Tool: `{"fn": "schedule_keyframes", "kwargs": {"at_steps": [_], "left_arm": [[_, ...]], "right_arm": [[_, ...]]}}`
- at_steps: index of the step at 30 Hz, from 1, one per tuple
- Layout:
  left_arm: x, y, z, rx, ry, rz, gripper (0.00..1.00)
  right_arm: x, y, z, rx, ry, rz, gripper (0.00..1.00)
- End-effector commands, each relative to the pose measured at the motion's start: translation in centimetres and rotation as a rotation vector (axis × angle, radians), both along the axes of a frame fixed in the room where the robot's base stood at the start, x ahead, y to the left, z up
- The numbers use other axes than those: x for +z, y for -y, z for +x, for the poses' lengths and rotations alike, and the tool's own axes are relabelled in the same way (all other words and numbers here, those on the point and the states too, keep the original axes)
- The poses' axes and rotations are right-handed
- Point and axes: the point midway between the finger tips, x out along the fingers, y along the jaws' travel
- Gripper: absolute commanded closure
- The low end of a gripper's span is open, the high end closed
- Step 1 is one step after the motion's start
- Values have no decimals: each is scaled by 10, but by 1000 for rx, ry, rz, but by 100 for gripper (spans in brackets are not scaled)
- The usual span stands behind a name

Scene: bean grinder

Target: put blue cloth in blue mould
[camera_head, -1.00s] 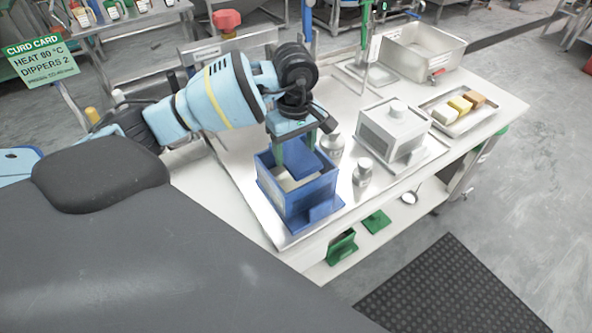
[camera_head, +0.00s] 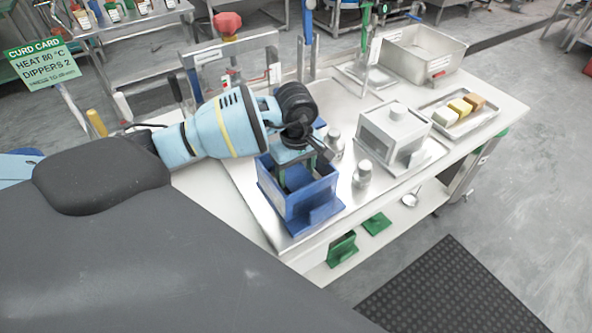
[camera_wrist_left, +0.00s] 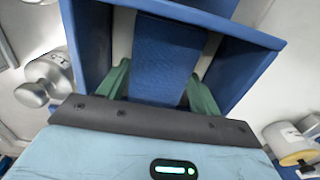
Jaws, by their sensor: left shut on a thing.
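The blue mould (camera_head: 307,205) is an open-topped blue box on the steel tray of the bench. It also shows around the gripper in the left wrist view (camera_wrist_left: 255,65). My left gripper (camera_head: 291,178) points down into the mould's opening. In the left wrist view its two green fingers (camera_wrist_left: 160,90) are shut on the blue cloth (camera_wrist_left: 165,55), which is a flat blue textured piece between them. The cloth is inside the mould's walls there. In the head view the gripper and the near wall mostly hide the cloth. My right gripper is not in view.
Two small metal shakers (camera_head: 362,174) stand right of the mould. A grey box with a knob (camera_head: 392,138) and a tray with coloured blocks (camera_head: 459,110) stand farther right. Green parts (camera_head: 342,249) lie on the lower shelf. A steel basin (camera_head: 422,52) is at the back.

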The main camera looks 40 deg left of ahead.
Motion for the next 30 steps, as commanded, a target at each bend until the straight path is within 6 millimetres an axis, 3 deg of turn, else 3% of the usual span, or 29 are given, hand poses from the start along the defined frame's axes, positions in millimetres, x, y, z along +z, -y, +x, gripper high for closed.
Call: {"fn": "schedule_keyframes", "kwargs": {"at_steps": [5,6,10,22,30], "left_arm": [[-5,0,0,0,-2,1,57],[-4,0,0,0,-1,0,32],[-3,0,0,0,0,0,15],[5,0,1,0,3,0,14],[50,0,1,0,6,0,14]], "right_arm": [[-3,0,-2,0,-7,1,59],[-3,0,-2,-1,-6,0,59],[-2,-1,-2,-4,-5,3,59],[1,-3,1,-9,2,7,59],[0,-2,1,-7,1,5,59]]}}
